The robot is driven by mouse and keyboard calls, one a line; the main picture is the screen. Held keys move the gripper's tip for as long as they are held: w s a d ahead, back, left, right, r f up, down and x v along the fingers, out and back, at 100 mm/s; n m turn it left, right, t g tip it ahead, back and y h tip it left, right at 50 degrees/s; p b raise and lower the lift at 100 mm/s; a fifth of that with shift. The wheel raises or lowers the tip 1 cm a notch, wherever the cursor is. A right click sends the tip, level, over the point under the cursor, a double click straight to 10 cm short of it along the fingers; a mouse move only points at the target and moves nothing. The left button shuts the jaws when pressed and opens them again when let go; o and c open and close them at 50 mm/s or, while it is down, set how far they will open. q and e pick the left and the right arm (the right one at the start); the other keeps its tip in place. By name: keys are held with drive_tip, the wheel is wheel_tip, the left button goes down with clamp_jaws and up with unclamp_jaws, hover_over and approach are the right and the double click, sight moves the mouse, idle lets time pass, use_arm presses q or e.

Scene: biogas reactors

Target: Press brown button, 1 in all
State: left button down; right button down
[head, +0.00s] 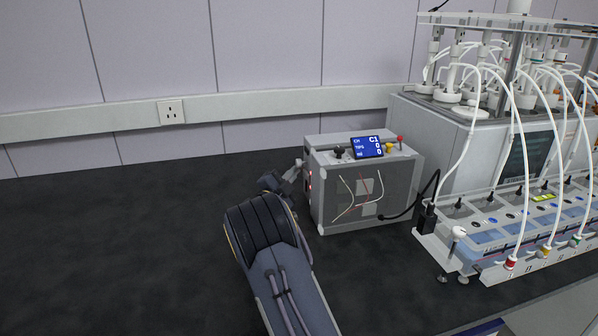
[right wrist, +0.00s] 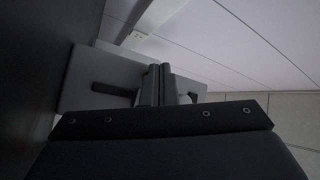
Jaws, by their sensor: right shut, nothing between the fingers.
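A grey control box (head: 363,182) stands on the dark bench, with a blue display (head: 367,147) on its top. The box top also carries a black knob (head: 338,152), a yellow knob (head: 389,148) and a red knob (head: 400,140). I cannot make out a brown button. My right gripper (head: 297,170) is at the left side of the box, very close to it; I cannot tell whether it touches. In the right wrist view its fingers (right wrist: 160,85) are shut and empty, with a grey surface behind them. A small red glow (head: 309,176) shows on the box's left side. My left gripper is out of view.
A reactor rack (head: 440,130) with many white tubes stands right of the box. A black cable (head: 408,206) runs from the box towards it. The bench (head: 110,240) left of my arm is clear. A wall socket (head: 171,111) is behind.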

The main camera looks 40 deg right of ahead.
drive_tip(key=shift+w+a, duration=0.45)
drive_tip(key=shift+a, duration=0.4)
drive_tip(key=shift+w+a+b, duration=0.1)
drive_tip(key=shift+w+a, duration=0.3)
drive_tip(key=shift+a, duration=0.35)
drive_tip(key=shift+w+a+b, duration=0.1)
drive_tip(key=shift+w+a, duration=0.3)
drive_tip(key=shift+a, duration=0.35)
drive_tip(key=shift+w+a+b, duration=0.1)
drive_tip(key=shift+w+a, duration=0.3)
drive_tip(key=shift+a, duration=0.35)
drive_tip(key=shift+r, duration=0.15)
